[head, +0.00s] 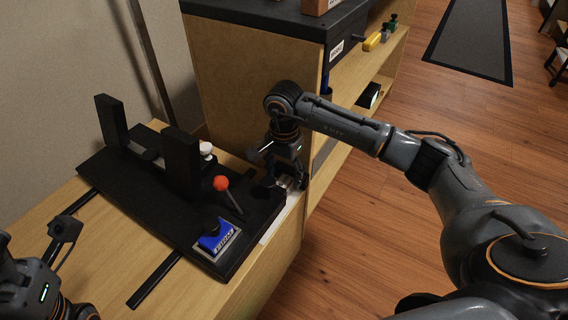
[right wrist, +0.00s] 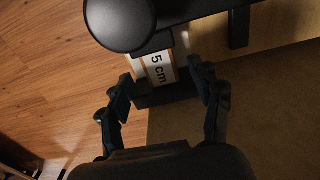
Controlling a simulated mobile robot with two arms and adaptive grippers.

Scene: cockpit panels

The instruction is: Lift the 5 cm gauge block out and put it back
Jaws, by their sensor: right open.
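The 5 cm gauge block (right wrist: 158,68) shows in the right wrist view as a white-faced block with an orange edge and the print "5 cm". It sits at the edge of a dark fixture. My right gripper (right wrist: 165,82) is open, with one finger on each side of the block; I cannot tell whether they touch it. In the head view my right gripper (head: 287,181) points down at the right end of the black panel (head: 190,215), hiding most of the block. My left gripper (head: 64,232) is partly in view at the lower left, its jaws unclear.
The panel carries two black uprights (head: 181,163), a red-ball lever (head: 221,184), a white knob (head: 206,149) and a blue labelled piece (head: 217,237). A round black part (right wrist: 120,22) stands close by the block. A wooden shelf unit (head: 240,85) rises behind my right gripper.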

